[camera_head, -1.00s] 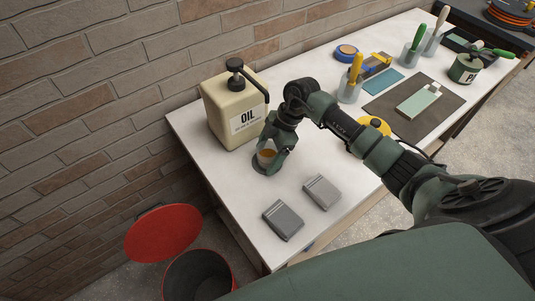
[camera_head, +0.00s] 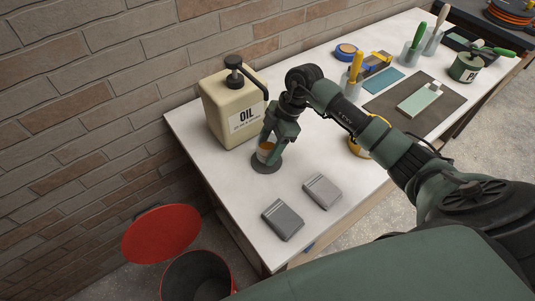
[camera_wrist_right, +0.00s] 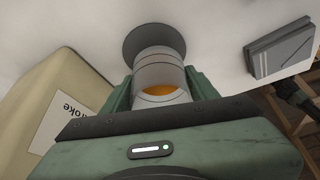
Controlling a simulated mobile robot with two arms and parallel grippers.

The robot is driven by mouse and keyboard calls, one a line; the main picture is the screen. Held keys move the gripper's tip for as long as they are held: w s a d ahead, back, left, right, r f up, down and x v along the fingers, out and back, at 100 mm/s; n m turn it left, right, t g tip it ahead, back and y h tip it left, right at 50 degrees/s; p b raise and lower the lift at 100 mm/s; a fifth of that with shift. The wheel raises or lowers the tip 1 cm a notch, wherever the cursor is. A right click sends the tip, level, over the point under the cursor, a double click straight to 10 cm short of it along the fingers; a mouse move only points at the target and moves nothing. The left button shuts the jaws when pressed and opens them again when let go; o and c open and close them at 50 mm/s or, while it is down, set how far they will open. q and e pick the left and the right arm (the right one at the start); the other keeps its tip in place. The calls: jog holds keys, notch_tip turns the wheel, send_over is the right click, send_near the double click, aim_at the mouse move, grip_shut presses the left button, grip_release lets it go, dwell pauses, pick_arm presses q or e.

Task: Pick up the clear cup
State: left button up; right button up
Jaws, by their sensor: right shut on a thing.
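The clear cup (camera_head: 264,152), with orange-brown liquid inside, is at the front of the oil can. My right gripper (camera_head: 271,147) is shut on it, and its fingers partly hide it. In the right wrist view, the cup (camera_wrist_right: 158,72) sits between the two fingers of the right gripper (camera_wrist_right: 162,90). A dark round coaster (camera_head: 267,166) lies on the table under the cup. The cup appears slightly above it, though the gap is hard to see. My left gripper is not in view.
The beige oil can (camera_head: 228,110) with a pump stands close behind the gripper. A red bin (camera_head: 197,275) stands on the floor. Tools and a dark mat (camera_head: 435,122) occupy the table's right side.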

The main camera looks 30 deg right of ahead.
aim_at(268, 139)
notch_tip(268, 139, up, 4)
jog(key=shift+w+f+b, duration=0.1)
jog(key=shift+f+b, duration=0.15)
jog(key=shift+b, duration=0.3)
jog(key=s+d+b, duration=0.2)
jog(key=s+b, duration=0.4)
jog(key=s, duration=1.3)
jog(key=shift+s+d+r, duration=0.2)
jog(key=shift+s+d, duration=0.1)
jog(key=shift+d, duration=0.05)
